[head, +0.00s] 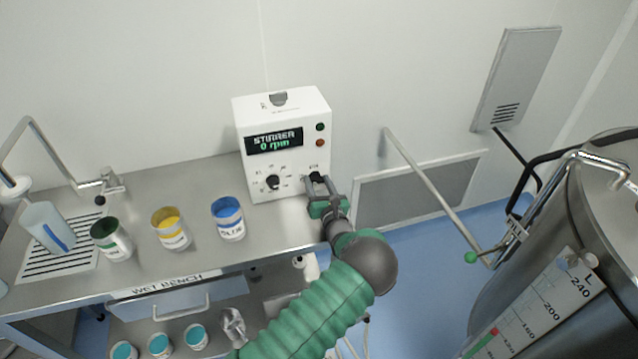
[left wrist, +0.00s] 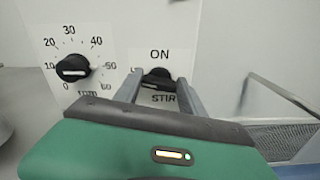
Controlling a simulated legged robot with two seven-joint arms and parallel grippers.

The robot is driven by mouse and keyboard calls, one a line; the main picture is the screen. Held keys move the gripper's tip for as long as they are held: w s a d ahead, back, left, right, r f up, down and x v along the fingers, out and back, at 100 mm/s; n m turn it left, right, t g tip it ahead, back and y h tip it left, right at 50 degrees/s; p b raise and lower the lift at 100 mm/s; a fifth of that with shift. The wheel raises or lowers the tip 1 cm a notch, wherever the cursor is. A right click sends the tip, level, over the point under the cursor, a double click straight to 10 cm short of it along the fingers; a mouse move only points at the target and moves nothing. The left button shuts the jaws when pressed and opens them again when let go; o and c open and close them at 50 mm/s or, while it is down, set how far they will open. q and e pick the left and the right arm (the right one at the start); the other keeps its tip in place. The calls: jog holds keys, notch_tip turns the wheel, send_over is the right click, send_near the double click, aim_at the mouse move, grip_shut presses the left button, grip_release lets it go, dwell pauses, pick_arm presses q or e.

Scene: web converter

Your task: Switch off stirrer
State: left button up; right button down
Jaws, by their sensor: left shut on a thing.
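The stirrer control box (head: 284,107) stands at the back right of the bench, and its display (head: 274,141) reads "STIRRER 0 rpm". On its lower front are a timer-like dial (head: 272,182) at left and a black switch knob (head: 316,176) at right. My left gripper (head: 319,186) is at the switch knob with its jaws shut on it. In the left wrist view the switch knob (left wrist: 158,77) sits between the two fingers, under the word "ON"; its lower label is partly hidden. The numbered dial (left wrist: 72,68) is left of the fingers. My right gripper is not in view.
Green, yellow and blue paint cans (head: 171,230) and a bottle (head: 48,229) stand on the steel bench (head: 270,225), left of my arm. A large steel tank (head: 610,220) and a slanted pipe (head: 430,190) are at the right. Blue floor shows between.

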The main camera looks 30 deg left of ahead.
pick_arm(q)
jog(key=shift+f+n+b, duration=0.15)
jog(key=shift+n+b, duration=0.15)
jog(key=shift+n, duration=0.5)
jog(key=shift+c, duration=0.2)
jog(key=shift+s+n, duration=0.1)
jog(key=shift+n, duration=0.5)
jog(key=o, duration=1)
jog(key=shift+c, duration=0.2)
jog(key=shift+o, duration=1.3)
jog(key=shift+d, duration=0.1)
jog(key=shift+o, duration=0.7)
jog(key=shift+s+d+r, duration=0.15)
jog(key=shift+r, duration=0.15)
